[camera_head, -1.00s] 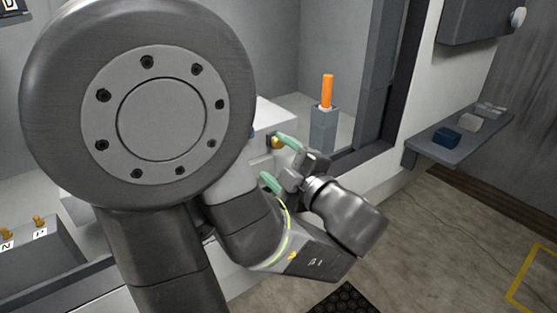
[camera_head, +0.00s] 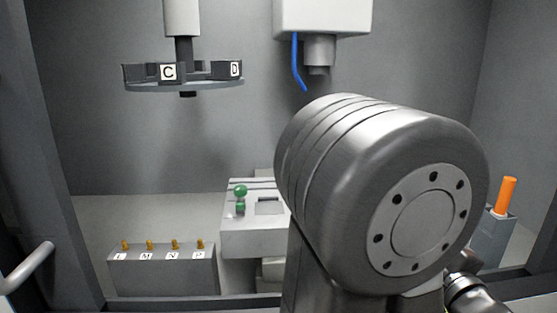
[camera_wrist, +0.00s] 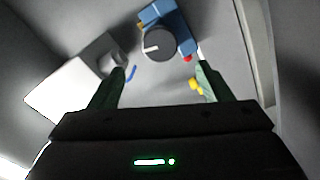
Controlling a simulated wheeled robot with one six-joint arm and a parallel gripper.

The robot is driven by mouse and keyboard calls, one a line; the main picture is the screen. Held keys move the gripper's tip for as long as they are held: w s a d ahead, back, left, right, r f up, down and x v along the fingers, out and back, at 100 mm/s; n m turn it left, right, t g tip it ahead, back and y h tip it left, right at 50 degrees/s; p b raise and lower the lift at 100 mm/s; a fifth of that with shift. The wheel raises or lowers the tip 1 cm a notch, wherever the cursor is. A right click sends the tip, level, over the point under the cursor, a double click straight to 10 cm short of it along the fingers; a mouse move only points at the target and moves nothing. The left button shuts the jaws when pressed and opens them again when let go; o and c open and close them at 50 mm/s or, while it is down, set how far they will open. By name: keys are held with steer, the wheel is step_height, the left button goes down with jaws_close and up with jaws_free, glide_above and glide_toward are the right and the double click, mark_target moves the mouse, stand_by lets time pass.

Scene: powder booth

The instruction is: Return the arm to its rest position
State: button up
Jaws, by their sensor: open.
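My gripper (camera_wrist: 160,70) shows in the wrist view with its two green fingers apart and nothing held between them. Beyond the fingers is a blue block (camera_wrist: 178,22) with a round dark knob (camera_wrist: 159,44) that has a white mark. In the head view my arm's large grey joint fills the right of centre. The fingers are hidden there, and only a bit of my wrist shows at the lower right edge.
A carousel (camera_head: 182,86) with lettered holders hangs at the upper left. A white unit (camera_head: 322,17) with a blue hose hangs beside it. A rack (camera_head: 162,272) with several brass pegs and a grey machine (camera_head: 255,238) stand below. An orange cylinder (camera_head: 507,194) stands at the right.

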steer(key=w, duration=0.8)
steer(key=shift+w+a, duration=0.35)
steer(key=shift+w, duration=0.05)
steer(key=shift+s, duration=0.1)
steer(key=s, duration=0.9)
steer(key=s+d, duration=0.1)
steer(key=s, duration=0.3)
steer(key=shift+s, duration=0.25)
steer(key=w+a+n+b, duration=0.1)
steer(key=w+n+b, duration=0.4)
steer(key=w+n, duration=0.6)
steer(key=w, duration=0.3)
steer(key=shift+b, duration=0.3)
stand_by(0.5)
steer(key=shift+f, duration=0.1)
